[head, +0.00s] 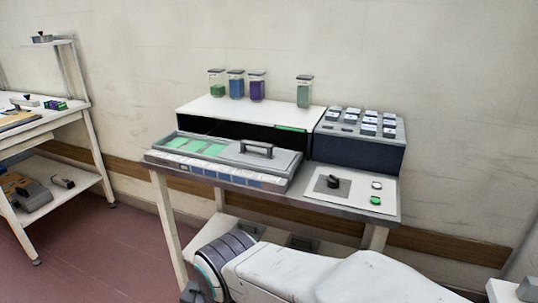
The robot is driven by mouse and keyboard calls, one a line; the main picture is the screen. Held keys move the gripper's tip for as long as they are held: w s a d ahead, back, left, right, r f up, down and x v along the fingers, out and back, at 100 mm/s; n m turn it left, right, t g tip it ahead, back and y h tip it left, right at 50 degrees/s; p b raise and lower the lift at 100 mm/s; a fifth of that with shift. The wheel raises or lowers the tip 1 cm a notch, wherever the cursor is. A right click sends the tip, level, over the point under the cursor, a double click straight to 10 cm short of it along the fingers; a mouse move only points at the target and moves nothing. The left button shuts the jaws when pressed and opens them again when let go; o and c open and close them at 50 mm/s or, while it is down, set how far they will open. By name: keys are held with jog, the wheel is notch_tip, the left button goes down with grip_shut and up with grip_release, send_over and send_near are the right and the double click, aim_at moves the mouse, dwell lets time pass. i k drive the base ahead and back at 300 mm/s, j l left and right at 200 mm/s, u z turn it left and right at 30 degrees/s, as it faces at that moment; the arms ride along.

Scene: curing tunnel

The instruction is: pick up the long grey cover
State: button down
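The long grey cover (273,163) lies flat on the front left of the table, with a dark raised bar handle (257,149) on top. It sits over the right part of a shallow tray (215,176). Green pieces (188,145) show in the open left part of the tray. My arm's white links cross the bottom of the view, below and in front of the table.
A white-topped tunnel box (250,112) stands behind the tray, with several jars (236,84) on top. To its right is a dark key panel (360,138), then a knob plate (335,185) with buttons in front. Another bench (40,128) stands at left, with red floor between.

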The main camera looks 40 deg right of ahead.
aim_at(251, 152)
jog(key=z, duration=1.1)
